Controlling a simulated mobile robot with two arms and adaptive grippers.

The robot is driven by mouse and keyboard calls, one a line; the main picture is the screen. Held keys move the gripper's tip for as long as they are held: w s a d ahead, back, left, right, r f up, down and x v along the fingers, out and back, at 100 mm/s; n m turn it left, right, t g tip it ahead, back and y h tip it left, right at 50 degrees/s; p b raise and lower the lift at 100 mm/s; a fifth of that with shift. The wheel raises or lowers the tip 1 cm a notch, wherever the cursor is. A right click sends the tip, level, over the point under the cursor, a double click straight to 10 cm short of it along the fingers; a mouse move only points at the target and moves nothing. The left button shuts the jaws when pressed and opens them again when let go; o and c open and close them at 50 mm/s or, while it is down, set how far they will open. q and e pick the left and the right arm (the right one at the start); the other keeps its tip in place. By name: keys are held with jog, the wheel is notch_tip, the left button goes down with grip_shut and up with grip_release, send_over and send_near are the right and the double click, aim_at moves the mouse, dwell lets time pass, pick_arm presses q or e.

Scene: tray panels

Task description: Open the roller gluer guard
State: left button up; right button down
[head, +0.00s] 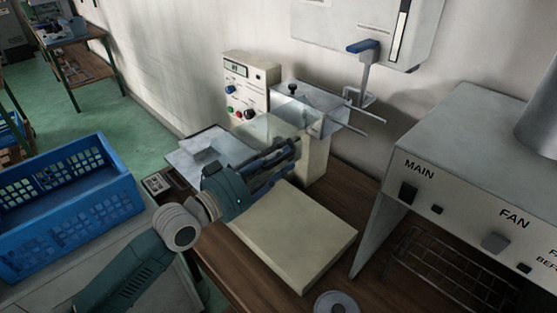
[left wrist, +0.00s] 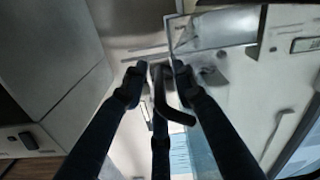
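The roller gluer stands against the wall, with a cream control panel (head: 236,72) and a pale body (head: 314,158). A clear box-like guard (head: 325,101) with a black knob (head: 293,87) on top sits over it and looks closed. My left gripper (head: 292,153) is in front of the machine, below and left of the guard, with its dark fingers apart. In the left wrist view the fingertips (left wrist: 158,78) point at the machine, and a clear panel edge (left wrist: 215,30) shows beyond them. A dark curved piece lies between the fingers; whether I touch anything is unclear. My right gripper is out of view.
A flat cream plate (head: 290,235) lies on the wooden bench in front. A grey hood (head: 440,150) marked MAIN and FAN stands right. A blue lever (head: 363,46) hangs from a wall box above. A blue crate (head: 75,190) is left. A roll (head: 336,303) lies at the front.

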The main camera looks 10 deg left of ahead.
pick_arm(q)
grip_shut()
jog(key=shift+w+a+r+n+p, duration=0.25)
jog(key=shift+a+r+n+p, duration=0.1)
jog(key=shift+r+n+p, duration=0.15)
jog(key=shift+w+a+r+n+p, duration=0.2)
jog(key=shift+a+r+n+p, duration=0.1)
jog(key=shift+r+n+p, duration=0.2)
jog(key=shift+w+a, duration=0.1)
jog(key=shift+a, duration=0.1)
jog(key=shift+n, duration=0.3)
grip_release()
jog(key=shift+f, duration=0.1)
jog(key=v, duration=1.2)
